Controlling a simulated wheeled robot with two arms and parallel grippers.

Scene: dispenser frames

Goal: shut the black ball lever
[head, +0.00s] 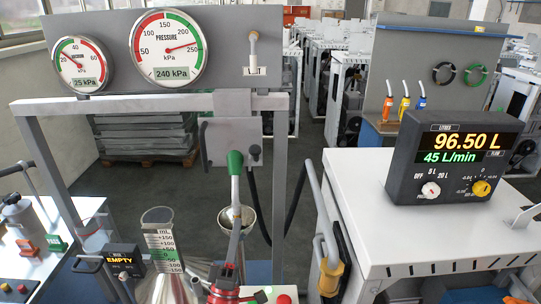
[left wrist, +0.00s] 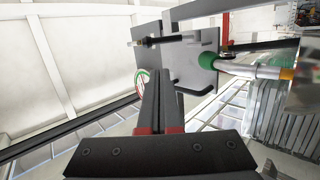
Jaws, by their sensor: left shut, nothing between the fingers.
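The black ball lever (head: 254,150) is small and dark at the right edge of a grey plate (head: 217,148) on the metal frame. Just left of it stands a larger lever with a green grip (head: 235,163), which also shows in the left wrist view (left wrist: 208,60). My left gripper (head: 236,220) is shut and empty, its fingers pointing up below the green grip and apart from the black ball. In the left wrist view, its dark fingers (left wrist: 158,85) reach toward the plate (left wrist: 190,65). I cannot clearly make out the black ball there.
Two gauges (head: 168,48) and a small top lever (head: 253,45) are on the panel above. A white cabinet (head: 440,230) carries a meter (head: 455,155) on the right. A black hose hangs right of the plate.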

